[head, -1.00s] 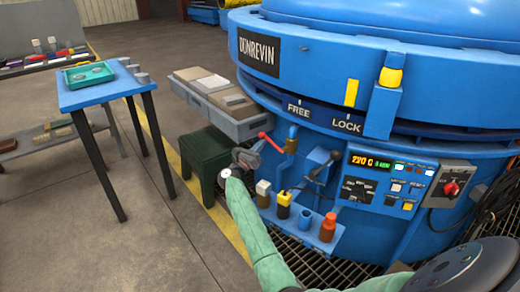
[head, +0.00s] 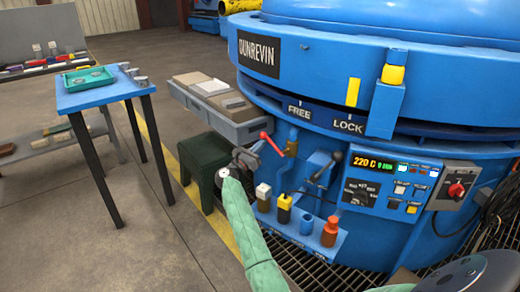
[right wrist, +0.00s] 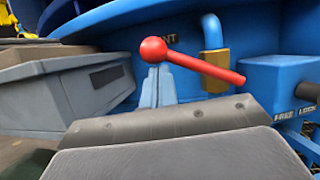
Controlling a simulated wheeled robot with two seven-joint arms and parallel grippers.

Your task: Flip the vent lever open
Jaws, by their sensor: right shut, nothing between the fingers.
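The vent lever (head: 273,144) is a red bar with a red ball at its upper left end, on the blue furnace wall. In the right wrist view the lever (right wrist: 205,68) slopes down to the right from its ball, in front of a partly hidden label ending in "NT". My right gripper (head: 250,155) is shut and empty, just left of and below the lever's ball. Its grey fingers fill the bottom of the wrist view, below the lever. I cannot tell whether they touch it. My left gripper is not in view.
A grey tray shelf (head: 240,127) and a green stool (head: 203,165) are to the left. A small shelf (head: 300,238) with bottles lies below. A black-knobbed handle (head: 333,161) and a control panel (head: 388,186) are to the right.

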